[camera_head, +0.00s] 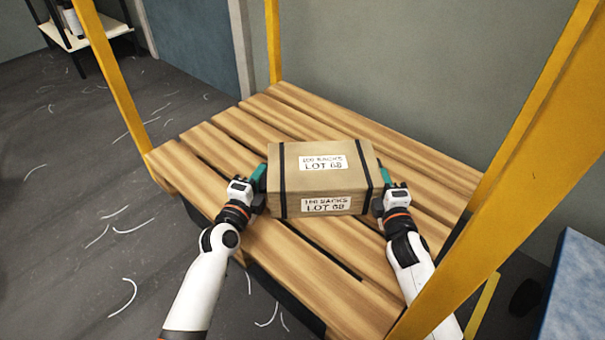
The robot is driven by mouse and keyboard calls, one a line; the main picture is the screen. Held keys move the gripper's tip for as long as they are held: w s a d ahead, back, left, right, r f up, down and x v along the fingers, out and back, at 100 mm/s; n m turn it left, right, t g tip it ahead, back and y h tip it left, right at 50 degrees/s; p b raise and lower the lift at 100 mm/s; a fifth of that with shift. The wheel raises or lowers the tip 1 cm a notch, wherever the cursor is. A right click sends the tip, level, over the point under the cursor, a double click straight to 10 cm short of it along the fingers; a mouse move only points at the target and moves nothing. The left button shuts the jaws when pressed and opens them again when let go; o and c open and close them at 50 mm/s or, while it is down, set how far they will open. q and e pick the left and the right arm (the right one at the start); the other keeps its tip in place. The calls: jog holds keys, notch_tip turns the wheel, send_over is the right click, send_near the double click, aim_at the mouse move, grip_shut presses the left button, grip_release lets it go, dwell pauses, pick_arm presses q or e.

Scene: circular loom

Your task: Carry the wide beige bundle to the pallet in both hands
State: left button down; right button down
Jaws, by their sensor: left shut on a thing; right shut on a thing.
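The wide beige bundle (320,182) is a box-shaped pack with two dark straps and white labels reading "100 SACKS LOT 68". It is level, over the middle of the slatted wooden pallet (215,150). I cannot tell whether its underside touches the slats. My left gripper (259,180) is shut on the bundle's left end. My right gripper (384,182) is shut on its right end. Teal finger pads show at both ends; the inner faces of the fingers are hidden against the bundle.
Yellow posts (107,75) stand at the pallet's corners, with a thick one (520,150) close on the right. A grey wall (400,70) is behind. A blue block (578,290) is at lower right. A shelf (85,35) stands far left. Pale thread scraps lie on the dark floor.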

pick_arm(q)
jog(key=c, duration=1.4)
grip_release()
jog(key=shift+r, duration=0.1)
pick_arm(e)
jog(key=c, duration=1.4)
grip_release()
jog(key=shift+r, duration=0.1)
pick_arm(q)
jog(key=o, duration=0.8)
pick_arm(e)
jog(key=shift+o, duration=0.2)
pick_arm(q)
jog(key=v, duration=1.2)
pick_arm(e)
jog(key=o, duration=0.8)
